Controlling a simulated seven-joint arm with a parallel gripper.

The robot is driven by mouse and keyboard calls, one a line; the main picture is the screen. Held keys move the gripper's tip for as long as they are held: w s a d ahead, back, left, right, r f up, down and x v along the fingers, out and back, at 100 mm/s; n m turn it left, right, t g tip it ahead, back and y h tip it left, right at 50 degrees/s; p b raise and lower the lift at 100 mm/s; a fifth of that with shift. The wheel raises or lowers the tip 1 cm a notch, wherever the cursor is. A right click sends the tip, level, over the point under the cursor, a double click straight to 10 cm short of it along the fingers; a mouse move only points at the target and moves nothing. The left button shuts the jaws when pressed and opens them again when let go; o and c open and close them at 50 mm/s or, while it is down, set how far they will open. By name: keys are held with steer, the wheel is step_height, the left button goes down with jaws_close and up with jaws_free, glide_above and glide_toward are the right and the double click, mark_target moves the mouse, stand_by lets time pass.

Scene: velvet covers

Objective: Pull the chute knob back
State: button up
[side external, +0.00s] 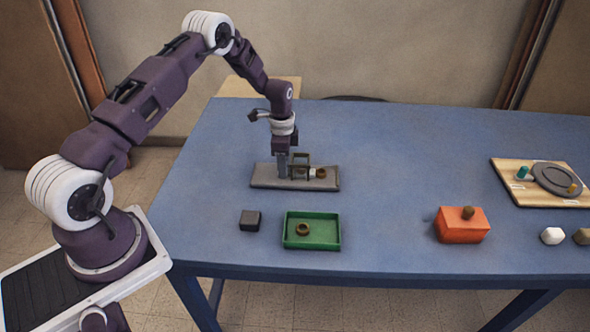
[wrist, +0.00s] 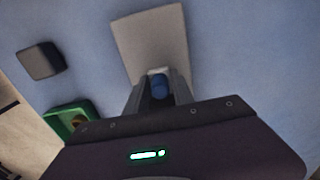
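The chute stands on a grey base plate (side external: 262,177) at the left of the table, with a small dark frame (side external: 300,160), a white part and a brown ring (side external: 321,173). My gripper (side external: 283,176) points down at the plate's left part, beside the frame. The wrist view shows the plate (wrist: 150,35) and a blue knob (wrist: 159,87) between my two fingers (wrist: 159,84), with a white part just beyond it. The fingers are apart with the knob between them; whether they press on it I cannot tell. The side view hides the knob.
A green tray (side external: 312,245) holding a brown ring (side external: 303,229) and a dark block (side external: 250,220) lie in front of the plate. An orange box (side external: 462,230) with a brown knob and a wooden board (side external: 515,190) are further right. The table's middle is clear.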

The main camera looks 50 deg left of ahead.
mark_target(259, 172)
steer(key=shift+c, duration=1.2)
steer(key=shift+s+a, duration=2.6)
steer(key=shift+a, duration=0.05)
steer(key=o, duration=1.7)
step_height(259, 172, up, 7)
